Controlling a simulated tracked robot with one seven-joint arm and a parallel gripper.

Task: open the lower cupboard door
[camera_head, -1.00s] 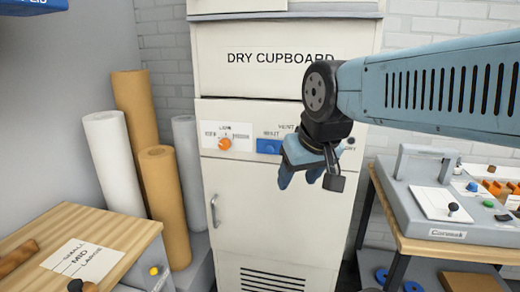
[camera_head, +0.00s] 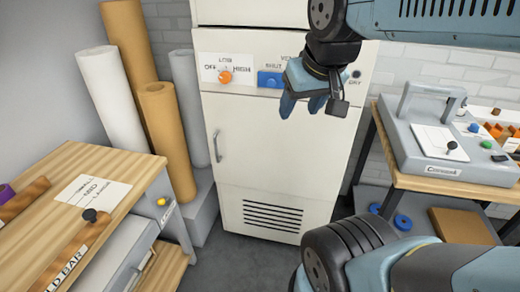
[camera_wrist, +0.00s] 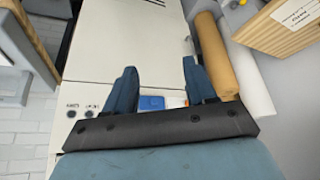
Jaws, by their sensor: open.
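The lower cupboard door (camera_head: 270,165) is a cream panel below the control strip, and it looks shut. Its grey vertical handle (camera_head: 217,146) is on the door's left side, with a dark vent grille (camera_head: 273,215) near the bottom. My gripper (camera_head: 302,104) is in front of the door's upper right part, up and to the right of the handle, apart from it. In the wrist view my gripper (camera_wrist: 160,75) has its two blue fingers spread and empty, with the cream door (camera_wrist: 125,40) beyond them. The handle is not clear in the wrist view.
An orange knob (camera_head: 225,77) and blue switch (camera_head: 270,80) are above the door. Rolls (camera_head: 165,130) stand at left behind a wooden bench (camera_head: 130,165). A grey machine (camera_head: 450,160) on a table is at right. Grey floor (camera_head: 250,255) is clear before the cupboard.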

